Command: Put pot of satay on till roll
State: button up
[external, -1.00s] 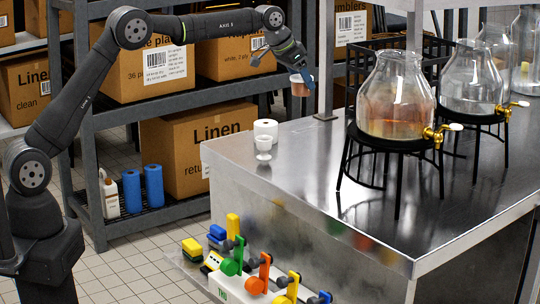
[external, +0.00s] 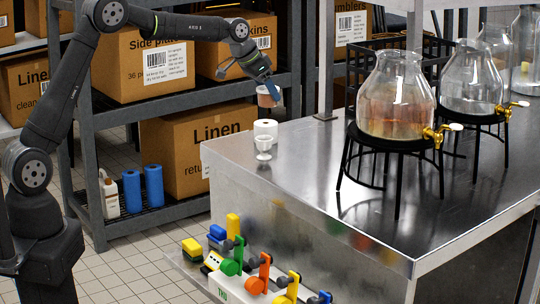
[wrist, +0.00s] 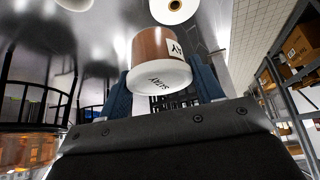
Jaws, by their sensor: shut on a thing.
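The pot of satay (external: 267,99) is a small brown pot with a pale top. My gripper (external: 268,86) is shut on it and holds it in the air just above the till roll. In the wrist view the pot (wrist: 152,50) sits between my blue fingers (wrist: 160,93), with lettering on its white lid and a label on its side. The till roll (external: 265,127) is a white roll standing on the steel counter near its left back corner. It also shows in the wrist view (wrist: 175,12), partly cut off, with a tan-rimmed core. A gap shows between pot and roll.
Glass drink dispensers (external: 395,100) on black stands are to the right. Shelving with cartons (external: 185,150) stands behind.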

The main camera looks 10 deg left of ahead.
jog(key=w+f, duration=0.1)
jog(key=w+a+f, duration=0.1)
jog(key=w, duration=0.1)
jog(key=shift+w, duration=0.15)
jog(key=shift+f, duration=2)
jog(key=shift+f, duration=0.2)
jog(key=o, duration=1)
jog(key=shift+r, duration=0.3)
jog(key=v, duration=1.1)
jog(key=shift+a+r, duration=0.2)
jog(key=shift+r, duration=0.15)
